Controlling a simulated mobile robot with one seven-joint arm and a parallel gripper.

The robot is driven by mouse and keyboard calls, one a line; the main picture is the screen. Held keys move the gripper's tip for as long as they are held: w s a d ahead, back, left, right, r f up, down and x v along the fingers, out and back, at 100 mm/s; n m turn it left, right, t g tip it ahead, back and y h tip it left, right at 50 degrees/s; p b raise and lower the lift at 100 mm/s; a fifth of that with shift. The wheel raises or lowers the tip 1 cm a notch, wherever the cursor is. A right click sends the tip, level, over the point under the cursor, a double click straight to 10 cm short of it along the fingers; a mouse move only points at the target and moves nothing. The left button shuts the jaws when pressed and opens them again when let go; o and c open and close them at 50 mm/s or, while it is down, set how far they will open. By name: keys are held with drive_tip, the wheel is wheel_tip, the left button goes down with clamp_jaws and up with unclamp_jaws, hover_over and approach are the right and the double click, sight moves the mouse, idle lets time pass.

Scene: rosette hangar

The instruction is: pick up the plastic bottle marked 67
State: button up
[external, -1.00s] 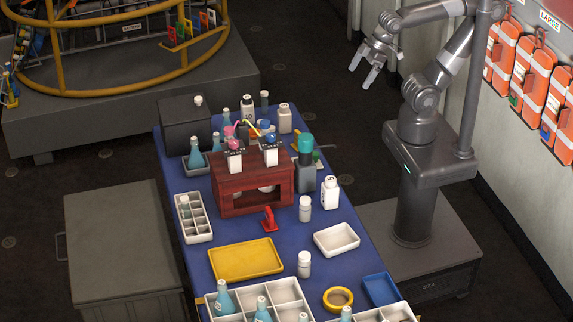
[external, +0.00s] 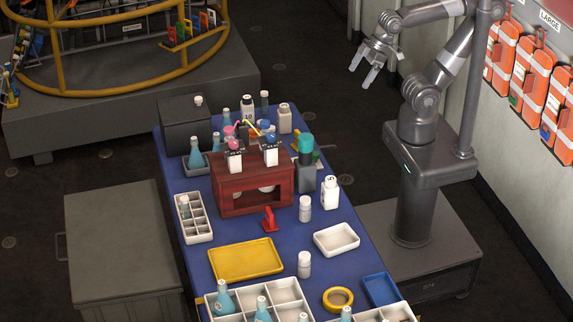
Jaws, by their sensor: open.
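I cannot read the number 67 on any bottle at this size. Several white plastic bottles stand on the blue table: one with a dark mark (external: 330,194) right of the red box, one with dark print (external: 247,112) and a plain-looking one (external: 285,121) at the far end. Small white capped bottles (external: 305,210) (external: 304,265) stand nearer the front. My gripper (external: 362,74) is open and empty, raised beyond the table's far right side, well apart from every bottle.
The red wooden box (external: 226,202) stands mid-table, with a dark teal-topped container (external: 306,178) beside it. A yellow tray (external: 246,260), white tray (external: 337,240), blue tray (external: 381,290) and yellow ring (external: 338,300) lie nearer the front. A black box (external: 184,126) stands at the far left.

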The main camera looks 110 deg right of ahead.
drive_tip(key=c, duration=0.7)
drive_tip(key=m+g, duration=0.3)
drive_tip(key=g, duration=0.3)
hover_over(307, 199)
wheel_tip(307, 199, down, 25)
drive_tip(key=shift+s+d+f, duration=0.1)
drive_tip(key=shift+s+d, duration=0.05)
wheel_tip(307, 199, down, 6)
drive_tip(key=shift+r, duration=0.1)
drive_tip(key=shift+w+f, duration=0.15)
drive_tip(key=shift+f, duration=0.75)
drive_tip(key=shift+w+f, duration=0.2)
drive_tip(key=shift+f, duration=0.7)
drive_tip(key=shift+w+f, duration=0.15)
drive_tip(key=shift+f, duration=0.75)
